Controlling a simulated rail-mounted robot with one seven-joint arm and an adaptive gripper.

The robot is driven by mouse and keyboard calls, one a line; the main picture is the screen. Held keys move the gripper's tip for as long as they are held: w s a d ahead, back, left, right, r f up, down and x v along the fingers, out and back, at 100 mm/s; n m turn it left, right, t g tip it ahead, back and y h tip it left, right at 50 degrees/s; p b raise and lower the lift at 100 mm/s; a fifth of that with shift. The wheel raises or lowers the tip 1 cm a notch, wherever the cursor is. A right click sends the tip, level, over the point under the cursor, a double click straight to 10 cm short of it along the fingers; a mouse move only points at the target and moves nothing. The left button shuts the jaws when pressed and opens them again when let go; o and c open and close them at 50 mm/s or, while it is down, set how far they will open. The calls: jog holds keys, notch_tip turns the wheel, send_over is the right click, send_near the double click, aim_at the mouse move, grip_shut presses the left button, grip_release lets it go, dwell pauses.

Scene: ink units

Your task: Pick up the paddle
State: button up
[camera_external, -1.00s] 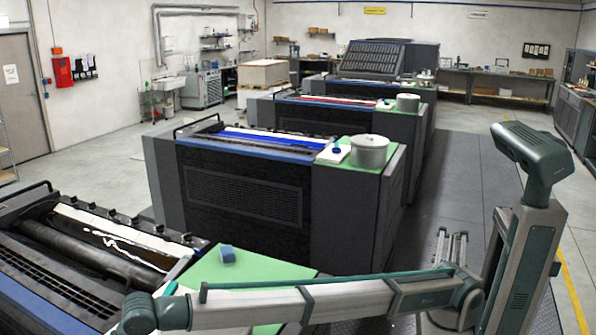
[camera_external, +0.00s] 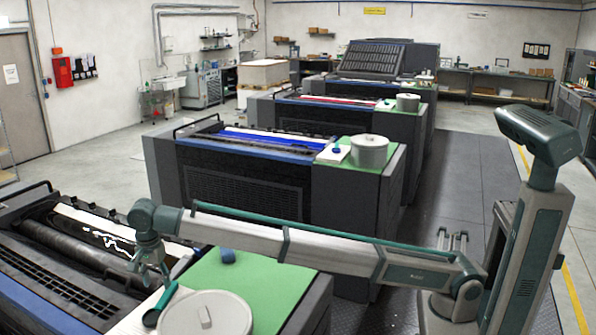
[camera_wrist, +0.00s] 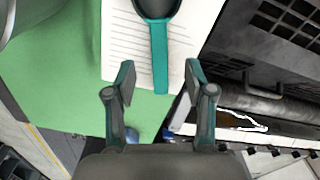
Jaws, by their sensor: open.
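The paddle is teal with a dark rounded bowl and a flat straight handle. In the wrist view the paddle (camera_wrist: 159,58) lies on lined paper, bowl at the top edge and handle pointing toward me. My gripper (camera_wrist: 160,84) is open, its two fingers apart on either side of the handle's end. No contact with the handle shows. In the external view my gripper (camera_external: 150,272) hangs pointing down just above the paddle's handle end.
A lidded grey pot (camera_external: 205,316) stands close beside the paddle on the green top (camera_external: 255,285). A small blue object (camera_external: 227,256) sits farther back on it. The press's open roller bed (camera_external: 90,240) lies to the left. Much of the green top is clear.

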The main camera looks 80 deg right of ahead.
aim_at(162, 301)
jog(key=shift+s+f+p, duration=0.1)
jog(key=shift+f+p, duration=1.2)
jog(key=shift+f, duration=2.25)
grip_shut()
